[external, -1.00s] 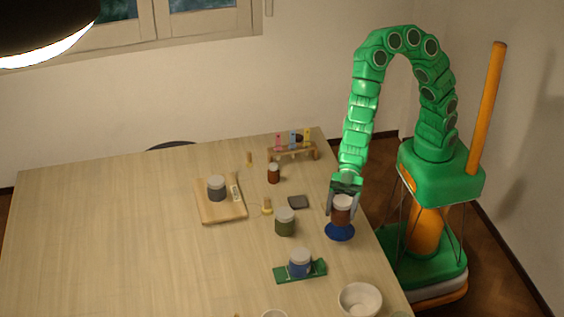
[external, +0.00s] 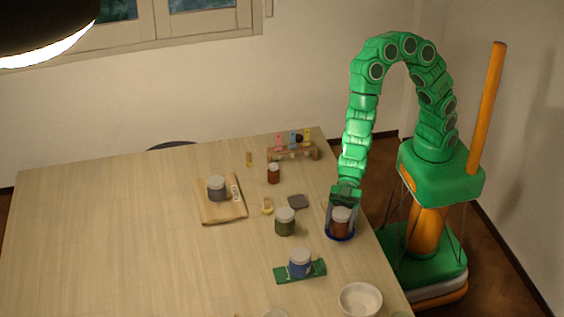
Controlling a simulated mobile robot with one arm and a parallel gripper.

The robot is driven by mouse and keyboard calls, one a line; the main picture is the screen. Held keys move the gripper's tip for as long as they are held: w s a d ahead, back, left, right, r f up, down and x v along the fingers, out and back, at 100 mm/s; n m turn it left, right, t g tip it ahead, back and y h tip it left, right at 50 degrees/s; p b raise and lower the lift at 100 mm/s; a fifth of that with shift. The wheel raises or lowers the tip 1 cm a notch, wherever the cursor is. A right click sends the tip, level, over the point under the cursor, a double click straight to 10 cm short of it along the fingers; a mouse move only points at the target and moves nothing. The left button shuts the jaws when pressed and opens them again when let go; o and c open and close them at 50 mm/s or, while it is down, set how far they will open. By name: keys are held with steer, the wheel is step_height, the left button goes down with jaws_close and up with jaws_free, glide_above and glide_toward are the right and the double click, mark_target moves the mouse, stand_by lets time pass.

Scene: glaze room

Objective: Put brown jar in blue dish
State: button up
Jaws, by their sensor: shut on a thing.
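The brown jar (external: 340,227) has a pale lid and sits between the fingers of my gripper (external: 341,222). My gripper points down and is shut on the jar. The blue dish (external: 341,239) lies near the right edge of the table, directly below the jar. Its rim shows around the jar's lower part. The jar looks upright and inside the dish's outline. I cannot tell whether its base touches the dish.
A green-brown jar (external: 285,222) stands left of the dish. A blue jar (external: 300,263) stands on a green tray (external: 282,275) in front. A white bowl (external: 360,300) is at the near right. A grey jar (external: 216,189) stands on a wooden board (external: 222,213). The table's left half is clear.

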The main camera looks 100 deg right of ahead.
mark_target(343, 208)
steer(key=shift+f, duration=0.2)
steer(key=o, duration=1.3)
steer(key=shift+c, duration=0.2)
steer(key=shift+r, duration=0.1)
steer(key=shift+r, duration=0.3)
steer(key=shift+s+d+r, duration=0.1)
steer(key=shift+d+r, duration=0.1)
steer(key=shift+v, duration=3.5)
steer(key=shift+d+f, duration=0.1)
